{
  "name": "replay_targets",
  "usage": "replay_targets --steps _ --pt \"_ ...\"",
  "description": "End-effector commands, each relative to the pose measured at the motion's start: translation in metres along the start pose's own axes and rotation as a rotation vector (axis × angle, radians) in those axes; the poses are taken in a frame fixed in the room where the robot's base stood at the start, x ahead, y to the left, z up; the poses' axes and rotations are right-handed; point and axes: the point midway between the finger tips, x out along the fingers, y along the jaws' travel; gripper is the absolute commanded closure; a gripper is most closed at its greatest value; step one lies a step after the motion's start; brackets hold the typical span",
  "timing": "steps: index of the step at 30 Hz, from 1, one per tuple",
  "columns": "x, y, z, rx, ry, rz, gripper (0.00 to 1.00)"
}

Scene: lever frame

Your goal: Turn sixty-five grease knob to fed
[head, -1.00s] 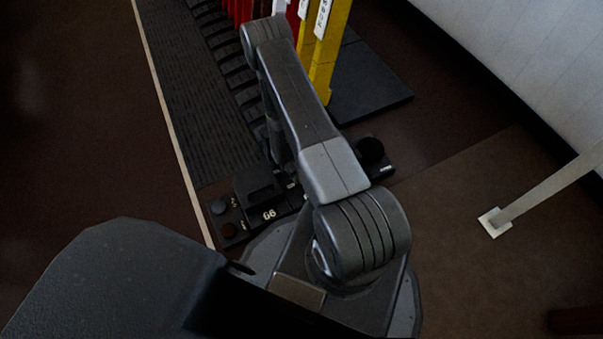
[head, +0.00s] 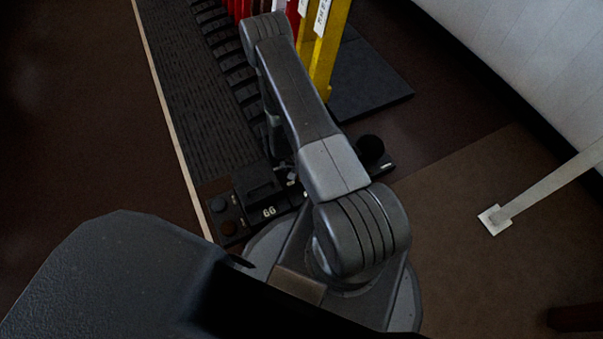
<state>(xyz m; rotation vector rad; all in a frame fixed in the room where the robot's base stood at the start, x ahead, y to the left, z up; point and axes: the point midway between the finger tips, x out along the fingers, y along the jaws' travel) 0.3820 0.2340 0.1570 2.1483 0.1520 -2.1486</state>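A black control box (head: 262,192) stands low on the floor ahead of my arm base and carries a white "66" label. No "65" label shows, and I cannot tell which knob is the grease knob. My gripper (head: 286,173) is low behind my upper arm, near the box's middle. It is mostly hidden, so its fingers and any contact are unclear.
A round black knob (head: 370,147) sits to the right of my arm. Red levers (head: 237,8) and a yellow lever (head: 328,48) stand at the back beside a ribbed dark strip (head: 205,110). A pale post on a white foot (head: 494,220) stands at right. Brown floor is clear between.

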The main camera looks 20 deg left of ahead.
Motion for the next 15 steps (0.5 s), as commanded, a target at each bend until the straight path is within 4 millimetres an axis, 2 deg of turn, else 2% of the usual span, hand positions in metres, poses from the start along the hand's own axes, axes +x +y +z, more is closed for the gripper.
replay_targets --steps 15 --pt "0.0 0.0004 0.0007 0.079 -0.002 0.001 0.85"
